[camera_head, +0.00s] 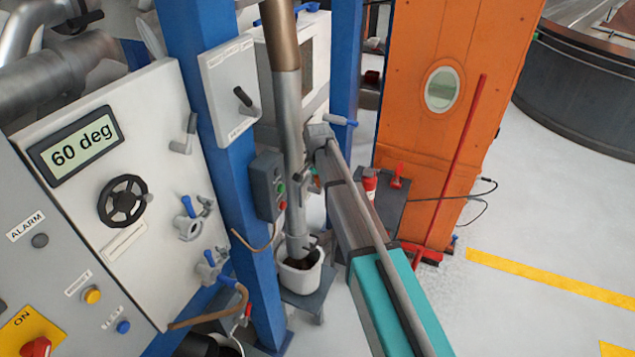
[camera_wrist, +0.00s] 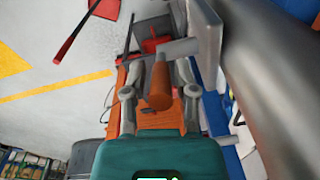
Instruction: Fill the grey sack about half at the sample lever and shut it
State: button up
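In the wrist view my gripper (camera_wrist: 158,72) has its two fingers spread apart. A brown cylindrical handle (camera_wrist: 160,88) on a grey bracket (camera_wrist: 190,46) lies between them in the picture; gaps show on both sides, and I cannot tell its depth relative to the fingertips. It may be the sample lever. In the head view my arm reaches up from the lower right to the steel pipe (camera_head: 287,105), and my fingers are not clear there. A pale container (camera_head: 301,280) with dark contents stands under the pipe's lower end. I cannot make out a grey sack.
A white panel with a handwheel (camera_head: 123,201) and blue-handled valves stands left. Blue posts (camera_head: 257,215) flank the pipe. A control box (camera_head: 266,186) is fixed beside it. An orange tower (camera_head: 430,130) stands behind, with a red pole (camera_head: 462,165). The floor at right is clear.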

jog(key=shift+o, duration=0.8)
jog(key=shift+r, duration=0.15)
